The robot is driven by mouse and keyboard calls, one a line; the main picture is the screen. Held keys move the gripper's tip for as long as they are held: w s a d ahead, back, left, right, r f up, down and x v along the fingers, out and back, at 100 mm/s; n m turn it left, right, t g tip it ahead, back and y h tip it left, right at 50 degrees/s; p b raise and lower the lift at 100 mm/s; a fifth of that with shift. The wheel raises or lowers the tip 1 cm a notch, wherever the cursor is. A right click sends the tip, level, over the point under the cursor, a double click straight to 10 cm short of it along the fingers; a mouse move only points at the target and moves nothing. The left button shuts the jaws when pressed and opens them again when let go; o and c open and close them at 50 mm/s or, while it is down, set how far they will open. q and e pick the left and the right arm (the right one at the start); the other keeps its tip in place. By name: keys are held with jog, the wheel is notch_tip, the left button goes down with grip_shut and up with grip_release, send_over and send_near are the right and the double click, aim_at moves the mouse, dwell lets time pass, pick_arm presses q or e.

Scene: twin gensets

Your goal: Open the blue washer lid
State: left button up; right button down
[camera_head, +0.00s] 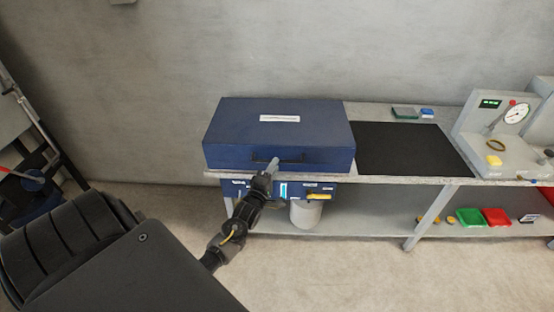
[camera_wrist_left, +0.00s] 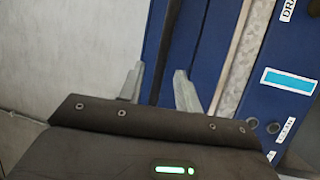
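The blue washer lid (camera_head: 280,135) is shut, a wide blue box top with a white label on its top. A dark bar handle (camera_head: 292,158) runs along its front face. My left gripper (camera_head: 272,165) is at the left part of this handle. In the left wrist view the gripper (camera_wrist_left: 160,85) has its two grey fingers apart, with a dark strip (camera_wrist_left: 172,45), probably the handle, running between them against the blue lid (camera_wrist_left: 203,45). I cannot tell whether the fingers touch it. My right gripper is not in view.
Below the lid is a blue panel with labels and a cyan strip (camera_wrist_left: 290,80). A white container (camera_head: 305,214) hangs under it. A black mat (camera_head: 410,150) lies clear on the bench to the right, beside a gauge stand (camera_head: 490,120). A grey wall stands behind.

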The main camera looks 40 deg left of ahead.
pick_arm(q)
jog(key=shift+x, duration=1.7)
grip_shut()
jog(key=shift+a, duration=0.1)
